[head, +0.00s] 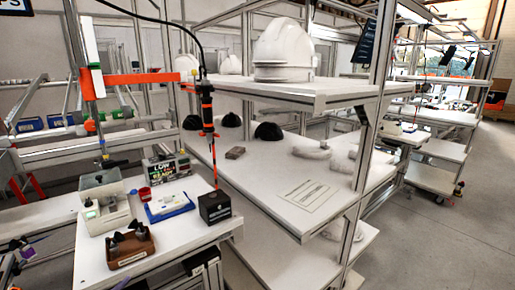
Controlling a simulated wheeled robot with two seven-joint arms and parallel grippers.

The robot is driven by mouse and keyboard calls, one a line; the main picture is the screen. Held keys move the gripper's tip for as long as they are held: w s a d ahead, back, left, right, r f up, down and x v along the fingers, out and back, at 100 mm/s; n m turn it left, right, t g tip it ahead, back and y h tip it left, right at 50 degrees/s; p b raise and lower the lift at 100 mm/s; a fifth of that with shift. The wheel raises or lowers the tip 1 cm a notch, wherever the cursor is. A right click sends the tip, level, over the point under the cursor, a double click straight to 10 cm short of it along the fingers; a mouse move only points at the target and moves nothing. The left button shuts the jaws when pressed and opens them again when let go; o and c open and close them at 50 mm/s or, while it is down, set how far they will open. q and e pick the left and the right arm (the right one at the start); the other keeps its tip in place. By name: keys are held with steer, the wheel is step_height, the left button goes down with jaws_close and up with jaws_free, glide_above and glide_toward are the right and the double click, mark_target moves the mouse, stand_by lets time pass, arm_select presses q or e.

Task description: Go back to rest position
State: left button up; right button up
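A stack of white helmet shells (284,48) stands on the upper shelf (340,90) of a metal-framed rack in the head view. More white helmets show farther back, one at the left (186,65) and one beside it (230,66). Several black domed pieces (268,131) rest at the back of the lower shelf (270,185). White curved pieces (311,150) lie on the right part of that shelf. Neither of my grippers can be made out in this view, so what they hold does not show.
A workbench (180,225) at the left holds a grey machine (104,200), a brown block with black knobs (131,245), a blue tray (167,206) and a black box (214,207). A screwdriver-like tool (207,110) hangs above it.

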arm_select(q)
steer(key=s+d+f+n+g+h, duration=0.1)
steer(key=s+d+f+g, duration=0.25)
steer(key=s+f, duration=0.4)
steer(key=s+d+f+n+g+h, duration=0.1)
steer(key=s+d+f+g+h, duration=0.1)
steer(key=s+f+g, duration=0.5)
steer(key=s+f, duration=0.2)
steer(key=f, duration=0.9)
steer(key=s+f, duration=0.2)
steer(key=f, duration=1)
steer(key=s+a+f, duration=0.3)
steer(key=s+f, duration=1)
steer(key=s, duration=0.3)
steer(key=shift+a+y, duration=0.3)
steer(key=shift+a, duration=0.05)
steer(key=shift+f+g, duration=0.1)
steer(key=shift+g, duration=0.15)
